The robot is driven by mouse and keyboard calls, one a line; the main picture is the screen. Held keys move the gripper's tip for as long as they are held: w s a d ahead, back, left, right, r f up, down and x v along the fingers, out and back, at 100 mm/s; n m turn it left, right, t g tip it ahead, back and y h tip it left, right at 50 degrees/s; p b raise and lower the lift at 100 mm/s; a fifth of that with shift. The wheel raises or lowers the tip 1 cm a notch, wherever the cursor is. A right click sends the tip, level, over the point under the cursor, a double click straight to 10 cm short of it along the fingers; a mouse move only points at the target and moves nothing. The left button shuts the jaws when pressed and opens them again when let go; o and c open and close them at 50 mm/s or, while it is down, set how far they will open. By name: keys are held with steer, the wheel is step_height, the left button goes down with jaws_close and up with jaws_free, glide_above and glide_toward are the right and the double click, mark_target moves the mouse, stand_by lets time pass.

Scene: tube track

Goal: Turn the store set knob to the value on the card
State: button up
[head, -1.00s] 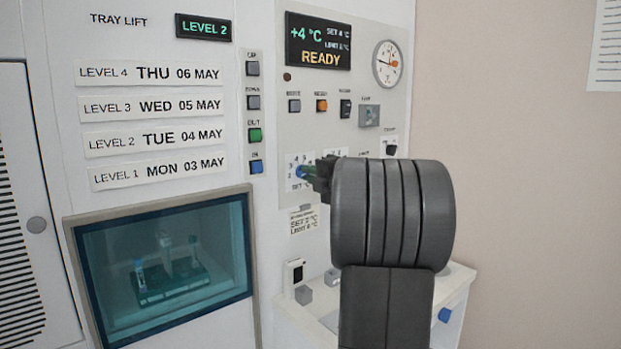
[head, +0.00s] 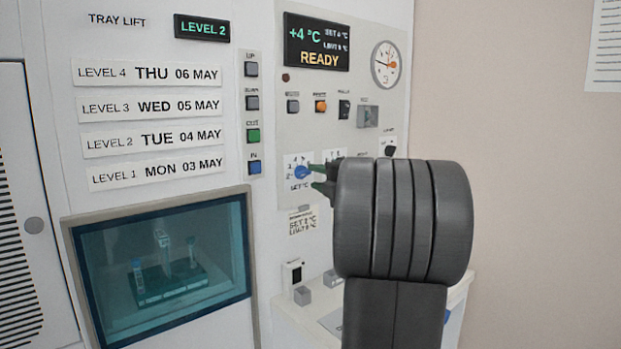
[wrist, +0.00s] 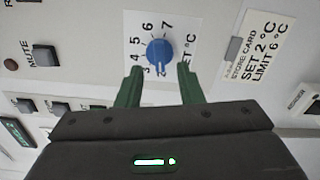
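The blue store set knob (head: 301,172) sits on a white dial plate low on the control panel. In the wrist view the knob (wrist: 158,51) is ringed by numbers, with 3 to 7 readable. A pale mark on it faces my gripper, just past the 3; the number there is not clear. The store card (wrist: 255,52) reads SET 2 °C, LIMIT 6 °C; it also hangs below the dial in the head view (head: 303,222). My gripper (wrist: 160,70) is open, its green fingers either side of the knob's near edge, apart from it. Its fingertips (head: 313,178) show right of the knob.
The display (head: 317,42) reads +4 °C and READY; its small set line is blurred. Several buttons and switches, a gauge (head: 386,65) and a second dial partly behind my gripper crowd the panel. A white ledge (head: 290,318) juts out below.

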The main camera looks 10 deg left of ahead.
mark_target(306, 174)
steer(key=v, duration=1)
steer(key=x, duration=1.3)
steer(key=shift+w+a+p, duration=0.25)
steer(key=shift+a+p, duration=0.05)
